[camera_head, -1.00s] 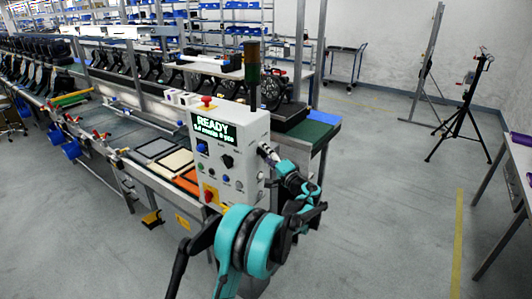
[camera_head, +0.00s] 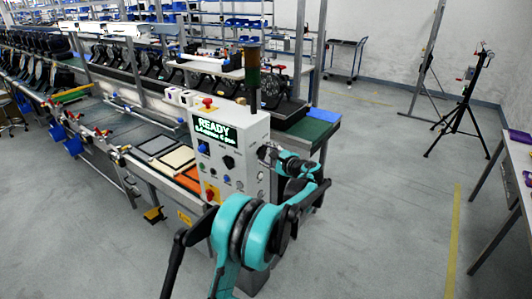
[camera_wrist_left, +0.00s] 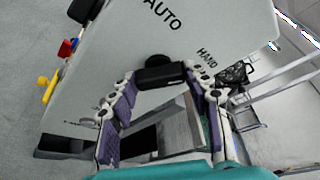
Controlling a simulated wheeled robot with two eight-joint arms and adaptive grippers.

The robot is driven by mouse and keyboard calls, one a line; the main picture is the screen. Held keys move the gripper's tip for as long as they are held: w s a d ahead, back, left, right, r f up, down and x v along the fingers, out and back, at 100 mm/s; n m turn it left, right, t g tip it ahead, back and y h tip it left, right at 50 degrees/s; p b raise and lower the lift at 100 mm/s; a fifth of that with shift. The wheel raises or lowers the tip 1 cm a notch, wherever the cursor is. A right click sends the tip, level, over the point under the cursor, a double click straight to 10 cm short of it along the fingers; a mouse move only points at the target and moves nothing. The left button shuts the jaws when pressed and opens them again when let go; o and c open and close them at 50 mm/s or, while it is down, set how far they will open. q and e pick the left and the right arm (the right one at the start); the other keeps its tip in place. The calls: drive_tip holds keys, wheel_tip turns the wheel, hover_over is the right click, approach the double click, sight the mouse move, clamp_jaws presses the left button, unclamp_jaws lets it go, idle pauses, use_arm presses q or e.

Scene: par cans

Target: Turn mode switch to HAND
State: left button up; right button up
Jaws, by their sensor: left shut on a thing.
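The mode switch is a black knob with a bar handle (camera_wrist_left: 160,77) on the side face of the white control box (camera_head: 256,135). In the left wrist view the word AUTO is printed above the knob and HAND to its right. My left gripper (camera_wrist_left: 161,82) is shut on the bar, one finger at each end. Exactly where the switch points is hard to tell. In the head view my left gripper (camera_head: 266,153) is at the box's right side, and the switch is hidden there. My right gripper is not in view.
The box front has a READY display (camera_head: 213,129), several buttons and a red emergency stop (camera_head: 212,195). A signal tower (camera_head: 253,78) rises behind it. The conveyor bench (camera_head: 125,135) lies left.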

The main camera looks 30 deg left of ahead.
use_arm(q)
drive_tip(key=shift+m+g, duration=0.4)
idle(0.4)
drive_tip(key=o, duration=1.2)
drive_tip(key=shift+c, duration=0.2)
drive_tip(key=shift+d, duration=0.1)
drive_tip(key=v, duration=1.1)
drive_tip(key=shift+s+d+r, duration=0.2)
drive_tip(key=shift+d, duration=0.15)
